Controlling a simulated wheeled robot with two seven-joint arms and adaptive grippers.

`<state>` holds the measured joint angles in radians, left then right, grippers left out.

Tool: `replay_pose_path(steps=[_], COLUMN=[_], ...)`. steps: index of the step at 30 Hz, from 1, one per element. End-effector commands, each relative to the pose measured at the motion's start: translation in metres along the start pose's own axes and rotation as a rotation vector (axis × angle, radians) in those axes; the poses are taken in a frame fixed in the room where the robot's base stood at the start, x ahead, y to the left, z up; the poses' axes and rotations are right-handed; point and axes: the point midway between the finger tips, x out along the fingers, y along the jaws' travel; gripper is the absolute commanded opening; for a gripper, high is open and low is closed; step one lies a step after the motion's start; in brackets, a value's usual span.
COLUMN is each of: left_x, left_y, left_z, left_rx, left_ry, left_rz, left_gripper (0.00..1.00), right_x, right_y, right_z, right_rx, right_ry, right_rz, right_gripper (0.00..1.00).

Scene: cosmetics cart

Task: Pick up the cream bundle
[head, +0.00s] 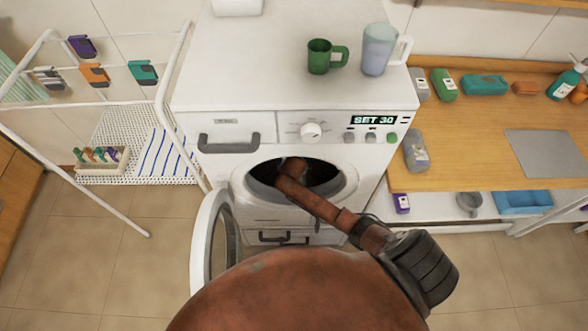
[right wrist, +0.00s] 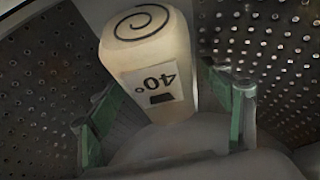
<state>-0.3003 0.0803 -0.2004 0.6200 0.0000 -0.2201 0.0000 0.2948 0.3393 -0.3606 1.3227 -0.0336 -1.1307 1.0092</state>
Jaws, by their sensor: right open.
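The cream bundle (right wrist: 150,52) shows in the right wrist view inside a perforated metal drum. It is a pale rolled block with a dark spiral on its end and a "40°" label on its side. My right gripper (right wrist: 167,108) is open, with one green-padded finger on each side of the bundle's lower part. A gap shows on the right; contact on the left is unclear. In the head view my right arm reaches into the round door opening of the white washing machine (head: 240,95), and that gripper and the bundle are hidden there. My left gripper is not in view.
The washer's round door (head: 212,245) hangs open at the left of the opening. A green mug (head: 319,57) and a pale jug (head: 378,50) stand on top. A white drying rack (head: 180,60) stands left; a wooden counter (head: 475,125) with several bundles is right.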

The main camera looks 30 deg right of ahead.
Motion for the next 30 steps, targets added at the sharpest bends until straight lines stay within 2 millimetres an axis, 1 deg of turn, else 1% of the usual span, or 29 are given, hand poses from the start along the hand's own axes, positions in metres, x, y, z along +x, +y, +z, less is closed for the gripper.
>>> replay_pose_path(steps=[2, 8, 9, 30], left_x=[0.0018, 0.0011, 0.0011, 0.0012], left_y=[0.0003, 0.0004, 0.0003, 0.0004], left_z=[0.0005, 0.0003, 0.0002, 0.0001], left_rx=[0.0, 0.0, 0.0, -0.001], left_ry=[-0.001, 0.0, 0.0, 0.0], left_rz=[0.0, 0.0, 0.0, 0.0], left_gripper=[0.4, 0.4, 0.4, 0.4], right_x=[0.0048, 0.0044, 0.0044, 0.0045], right_y=[-0.0002, -0.0007, -0.0006, -0.0002], right_z=[0.0005, -0.0001, 0.0, 0.0004], right_rx=[-0.001, -0.001, -0.001, -0.002], right_ry=[0.0, 0.001, 0.0, 0.0], right_rz=[-0.001, -0.002, -0.002, -0.001], right_gripper=[0.72, 0.72, 0.71, 0.23])
